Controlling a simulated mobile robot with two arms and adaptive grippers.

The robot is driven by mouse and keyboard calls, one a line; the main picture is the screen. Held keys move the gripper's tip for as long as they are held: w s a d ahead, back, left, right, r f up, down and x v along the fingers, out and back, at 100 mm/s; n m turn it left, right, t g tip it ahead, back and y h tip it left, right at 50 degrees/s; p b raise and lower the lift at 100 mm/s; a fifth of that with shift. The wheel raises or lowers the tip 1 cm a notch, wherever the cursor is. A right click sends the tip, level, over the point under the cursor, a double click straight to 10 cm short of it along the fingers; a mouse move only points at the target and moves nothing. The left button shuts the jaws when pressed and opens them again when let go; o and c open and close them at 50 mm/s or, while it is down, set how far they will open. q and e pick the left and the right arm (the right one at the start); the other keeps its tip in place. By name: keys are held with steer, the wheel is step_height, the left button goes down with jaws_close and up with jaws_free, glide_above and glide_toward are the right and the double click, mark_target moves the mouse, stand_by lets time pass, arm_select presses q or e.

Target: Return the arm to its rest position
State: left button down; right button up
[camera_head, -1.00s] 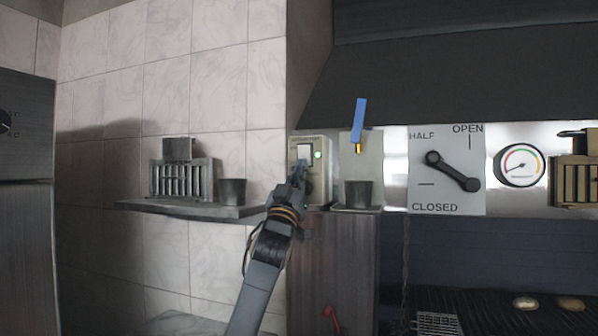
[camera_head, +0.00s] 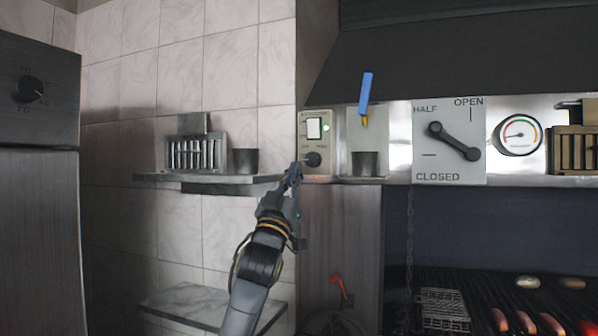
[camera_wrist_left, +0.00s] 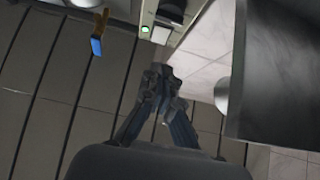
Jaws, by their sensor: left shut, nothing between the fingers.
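My left gripper (camera_head: 292,178) is shut and empty, just below and left of the control box in the head view. It also shows shut in the left wrist view (camera_wrist_left: 163,78). The control box (camera_head: 304,153) is on the wall, with a white rocker switch (camera_head: 313,128), a lit green light (camera_head: 326,127) and a dark knob (camera_head: 312,159). The green light also shows in the left wrist view (camera_wrist_left: 145,29). I cannot tell from the head view whether the fingertips touch the box. My right gripper is not in view.
A wall shelf (camera_head: 155,178) with a rack (camera_head: 195,153) and a dark cup (camera_head: 245,161) is left of the gripper. A vent lever (camera_head: 455,141) and a gauge (camera_head: 519,135) are to the right. The grill (camera_head: 475,285) with sausages is at lower right. A marble ledge (camera_head: 190,303) is below.

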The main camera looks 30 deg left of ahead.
arm_select(q)
steer(key=shift+f, duration=0.4)
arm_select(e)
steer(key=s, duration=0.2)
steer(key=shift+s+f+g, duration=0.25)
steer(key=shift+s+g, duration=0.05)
arm_select(q)
steer(key=shift+s, duration=0.1)
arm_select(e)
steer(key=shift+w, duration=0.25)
